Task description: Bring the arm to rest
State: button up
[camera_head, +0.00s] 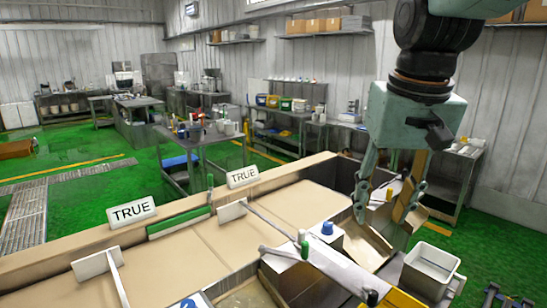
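My gripper (383,213) hangs from my arm at the right of the view, pointing down over the workbench. Its two fingers stand apart, so it is open. A tan strip shows along the inside of the right finger; I cannot tell whether it is part of the finger. I see nothing clearly held between the fingertips. Below and behind the fingers are a tan tray (370,248) and small items, partly hidden by the gripper.
The bench (240,230) has a raised rim with two "TRUE" signs, (132,212) and (242,176). Shelves and tables line the back wall.

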jog(key=s+f+b, duration=0.1)
jog(key=s+f, duration=0.2)
jog(key=s, duration=0.8)
jog(key=s+f+t+b, duration=0.1)
jog(key=s+f, duration=0.3)
jog(key=s, duration=0.7)
jog(key=shift+s+b, duration=0.4)
jog(key=shift+b, duration=0.15)
dwell(1.0)
